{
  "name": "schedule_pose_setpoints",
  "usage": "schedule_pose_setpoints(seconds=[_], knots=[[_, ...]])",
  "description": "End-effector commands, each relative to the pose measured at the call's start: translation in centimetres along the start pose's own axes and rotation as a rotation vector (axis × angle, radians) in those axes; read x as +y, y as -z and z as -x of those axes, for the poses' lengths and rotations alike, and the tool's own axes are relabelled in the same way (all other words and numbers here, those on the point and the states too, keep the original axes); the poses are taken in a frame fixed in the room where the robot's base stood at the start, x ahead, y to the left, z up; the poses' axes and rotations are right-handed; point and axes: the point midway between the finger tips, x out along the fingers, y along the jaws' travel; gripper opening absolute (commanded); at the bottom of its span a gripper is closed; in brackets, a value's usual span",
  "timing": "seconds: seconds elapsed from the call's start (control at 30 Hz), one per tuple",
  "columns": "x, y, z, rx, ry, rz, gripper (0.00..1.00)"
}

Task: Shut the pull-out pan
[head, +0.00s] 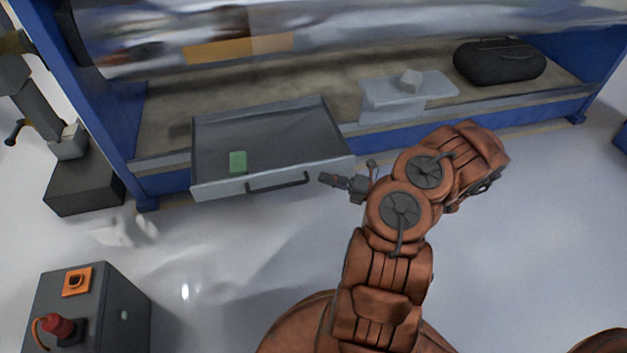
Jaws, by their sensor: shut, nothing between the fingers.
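The pull-out pan (265,128) is a grey, shallow tray that stands pulled out from the blue-framed machine. Its light front panel has a dark bar handle (277,182). A small green block (238,162) lies inside the pan near its front left. My gripper (326,179) is shut and empty. It shows just to the right of the handle, close to the front panel's right end. I cannot tell whether it touches the panel. My copper-coloured arm comes up from the bottom of the view.
A grey stand (385,97) with a small pale block (411,80) and a black case (498,62) are on the machine's shelf. A control box (125,310) with a red knob stands at the lower left. The floor before the pan is clear.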

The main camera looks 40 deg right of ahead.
Motion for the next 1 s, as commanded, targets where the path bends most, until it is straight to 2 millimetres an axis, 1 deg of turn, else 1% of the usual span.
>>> schedule_pose_setpoints(seconds=[0.03, 0.1, 0.23, 0.3, 0.37, 0.47, 0.57, 0.77, 1.0], knots=[[-2.5, -0.1, 1.3, -0.046, 0.010, -0.048, 0.00], [-4.5, -0.3, 2.8, -0.098, 0.019, -0.106, 0.00], [-6.7, -0.7, 4.6, -0.161, 0.030, -0.171, 0.00], [-7.2, -0.8, 5.0, -0.176, 0.032, -0.187, 0.00], [-7.5, -0.8, 5.0, -0.183, 0.033, -0.195, 0.00], [-7.5, -1.0, 4.3, -0.184, 0.032, -0.196, 0.00], [-7.6, -1.2, 2.9, -0.182, 0.031, -0.196, 0.00], [-8.0, -1.7, -0.5, -0.181, 0.035, -0.194, 0.00], [-8.0, -2.4, -4.7, -0.179, 0.031, -0.193, 0.00]])
